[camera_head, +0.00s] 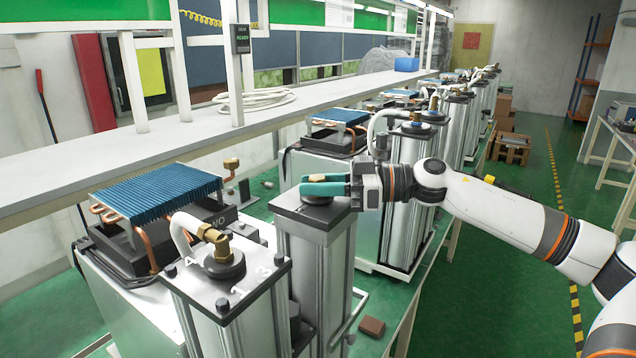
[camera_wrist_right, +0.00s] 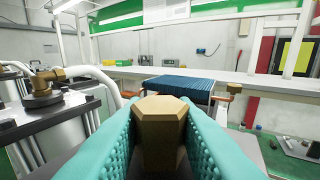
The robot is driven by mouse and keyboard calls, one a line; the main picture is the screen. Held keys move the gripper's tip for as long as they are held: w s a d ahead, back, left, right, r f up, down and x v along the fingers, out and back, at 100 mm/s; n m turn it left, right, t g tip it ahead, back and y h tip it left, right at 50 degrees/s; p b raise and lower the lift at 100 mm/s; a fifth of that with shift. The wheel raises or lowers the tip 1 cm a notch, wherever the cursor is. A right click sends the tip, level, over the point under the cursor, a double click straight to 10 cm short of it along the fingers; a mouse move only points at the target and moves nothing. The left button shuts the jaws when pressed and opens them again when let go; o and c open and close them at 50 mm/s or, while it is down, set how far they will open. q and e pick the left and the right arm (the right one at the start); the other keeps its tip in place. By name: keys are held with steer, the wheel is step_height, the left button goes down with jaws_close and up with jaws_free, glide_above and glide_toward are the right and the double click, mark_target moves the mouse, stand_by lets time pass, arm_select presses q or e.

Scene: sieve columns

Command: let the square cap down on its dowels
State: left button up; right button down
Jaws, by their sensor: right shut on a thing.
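The grey square cap (camera_head: 286,205) sits at the top of the middle silver column (camera_head: 312,265), with a dark round boss (camera_head: 317,201) on it. It looks level. I cannot tell whether it touches the column, and the dowels are hidden. My right gripper (camera_head: 325,186), with teal fingers, is just above the cap. In the right wrist view it is shut on a brass hexagonal fitting (camera_wrist_right: 160,122), which stands upright between the fingers. My left gripper is not in view.
A nearer column (camera_head: 225,290) carries a brass elbow (camera_head: 212,236) and white hose. A blue finned cooler (camera_head: 158,195) stands left of it. More columns (camera_head: 412,150) line up behind. A long white shelf (camera_head: 150,150) runs behind; green floor is free at right.

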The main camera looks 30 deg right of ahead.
steer(key=shift+f, duration=0.25)
steer(key=c, duration=1.1)
jaws_free()
steer(key=shift+s, duration=0.1)
steer(key=shift+s+d+f+b, duration=0.15)
steer(key=shift+d+b, duration=0.2)
steer(key=shift+b, duration=0.2)
steer(key=b+v, duration=0.7)
steer(key=v, duration=0.4)
steer(key=shift+r+b, duration=0.3)
steer(key=shift+b, duration=0.1)
steer(key=shift+s, duration=0.1)
